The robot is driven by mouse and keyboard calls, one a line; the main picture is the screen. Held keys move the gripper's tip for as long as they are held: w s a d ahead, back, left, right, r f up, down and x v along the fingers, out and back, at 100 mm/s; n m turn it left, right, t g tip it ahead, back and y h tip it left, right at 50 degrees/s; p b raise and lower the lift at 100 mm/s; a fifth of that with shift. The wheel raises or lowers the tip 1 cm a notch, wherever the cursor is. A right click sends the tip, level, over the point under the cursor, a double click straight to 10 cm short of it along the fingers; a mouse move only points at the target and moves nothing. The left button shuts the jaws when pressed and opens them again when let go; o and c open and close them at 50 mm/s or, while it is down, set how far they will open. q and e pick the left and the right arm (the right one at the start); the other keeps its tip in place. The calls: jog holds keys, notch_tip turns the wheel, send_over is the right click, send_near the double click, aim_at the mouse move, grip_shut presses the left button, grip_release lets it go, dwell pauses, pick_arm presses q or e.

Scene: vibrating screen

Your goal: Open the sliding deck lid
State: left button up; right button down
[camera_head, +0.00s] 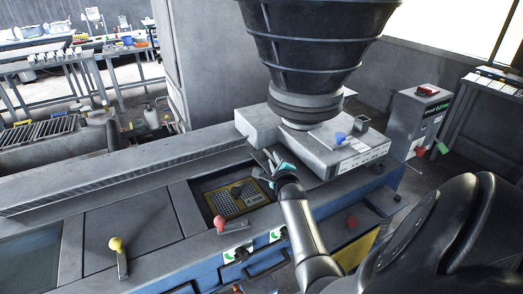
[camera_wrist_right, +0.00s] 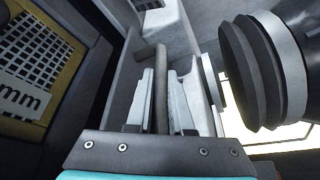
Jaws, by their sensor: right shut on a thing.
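My right gripper (camera_head: 270,160) reaches over the machine deck at the right edge of an open square well. In the right wrist view my right gripper (camera_wrist_right: 161,95) has its two pale fingers on either side of an upright grey handle bar (camera_wrist_right: 161,65), shut on it. The bar's lower part is hidden between the fingers. In the well lies a yellow-framed mesh screen (camera_head: 222,203) marked "mm", which also shows in the right wrist view (camera_wrist_right: 62,62). I cannot clearly tell the lid's own plate from the deck around the bar. My left gripper is out of view.
A large dark ribbed hopper (camera_head: 318,45) hangs close above and right of my gripper. A pale box (camera_head: 335,155) stands beneath it. A red-knobbed lever (camera_head: 220,224) and a yellow-knobbed lever (camera_head: 116,245) rise from the front deck. A closed dark panel (camera_head: 135,215) lies left.

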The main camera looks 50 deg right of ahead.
jog(key=shift+s+d+r, duration=0.1)
jog(key=shift+d+r, duration=0.1)
jog(key=shift+d, duration=0.2)
jog(key=c, duration=0.8)
grip_release()
jog(key=shift+d+f, duration=0.1)
jog(key=shift+s+a, duration=0.1)
jog(key=shift+a, duration=0.1)
jog(key=shift+s+a, duration=0.2)
jog(key=p+v, duration=0.2)
jog(key=v, duration=1.2)
jog(key=shift+s+p, duration=0.25)
jog(key=shift+p, duration=0.1)
